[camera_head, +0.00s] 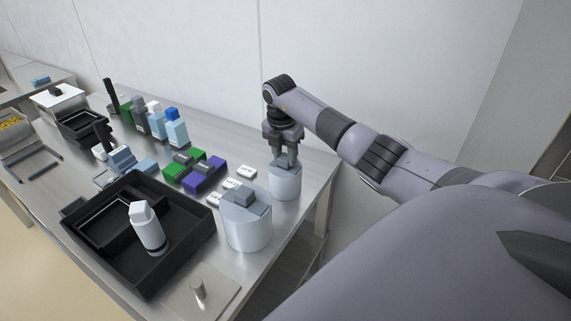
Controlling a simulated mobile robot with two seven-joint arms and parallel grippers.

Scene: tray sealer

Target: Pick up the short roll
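Two pale grey-white rolls stand upright near the right end of the metal table. The smaller one, which looks like the short roll (285,183), is at the table's right edge. The larger roll (247,228) stands nearer to me and to its left, with a grey block on its top. My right gripper (285,163) points straight down at the top of the short roll, its fingertips at or just over it. The fingers hide part of that top, so I cannot tell whether they are closed on anything. My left gripper is out of view.
A black tray (74,249) with a white bottle (147,228) lies left of the rolls. Small white labelled blocks (246,172), a purple block (205,178) and a green block (170,166) sit behind. Blue-white bottles (176,128) stand farther back, near the wall.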

